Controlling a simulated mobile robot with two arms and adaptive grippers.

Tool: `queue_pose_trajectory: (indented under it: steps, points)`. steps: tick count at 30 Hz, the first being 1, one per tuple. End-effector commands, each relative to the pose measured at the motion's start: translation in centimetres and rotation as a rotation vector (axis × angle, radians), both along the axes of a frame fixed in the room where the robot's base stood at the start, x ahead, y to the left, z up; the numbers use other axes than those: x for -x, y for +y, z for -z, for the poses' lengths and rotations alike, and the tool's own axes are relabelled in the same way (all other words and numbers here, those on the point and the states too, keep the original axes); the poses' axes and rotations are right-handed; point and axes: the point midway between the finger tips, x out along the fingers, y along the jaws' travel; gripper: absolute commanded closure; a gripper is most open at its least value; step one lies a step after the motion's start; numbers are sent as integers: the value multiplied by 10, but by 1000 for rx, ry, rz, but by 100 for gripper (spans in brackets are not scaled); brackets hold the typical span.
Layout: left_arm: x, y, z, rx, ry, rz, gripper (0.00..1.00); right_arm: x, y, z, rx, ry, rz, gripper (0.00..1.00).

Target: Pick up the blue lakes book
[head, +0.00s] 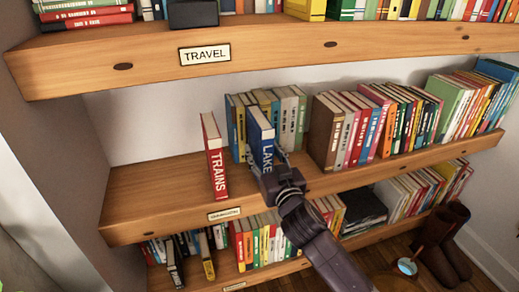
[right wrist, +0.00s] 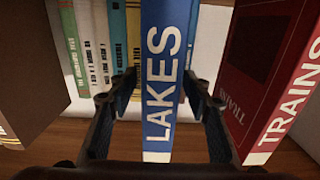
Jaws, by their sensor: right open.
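The blue LAKES book (head: 261,132) stands upright on the middle shelf, its spine facing out, in front of a row of other books. It fills the middle of the right wrist view (right wrist: 166,65). My right gripper (head: 272,166) is at the lower part of its spine. In the right wrist view its open fingers (right wrist: 159,82) are on either side of the book, the right one close to its edge. I cannot tell whether they touch it. My left gripper is not in view.
The red TRAINS book (head: 216,160) stands alone left of the blue book. A brown book (head: 325,133) begins a row on the right. The TRAVEL shelf (head: 140,66) hangs above. Bare shelf (head: 150,190) lies at the left end. Boots (head: 440,245) stand at lower right.

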Motion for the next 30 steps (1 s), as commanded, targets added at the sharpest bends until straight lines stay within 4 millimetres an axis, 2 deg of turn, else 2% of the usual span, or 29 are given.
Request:
queue_pose_trajectory:
  steps: [4,16,30]
  points:
    - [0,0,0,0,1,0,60,0,0,0,0,0,0,55]
    - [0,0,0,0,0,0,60,0,0,0,0,0,0,99]
    - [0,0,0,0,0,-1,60,0,0,-4,-2,-8,-1,100]
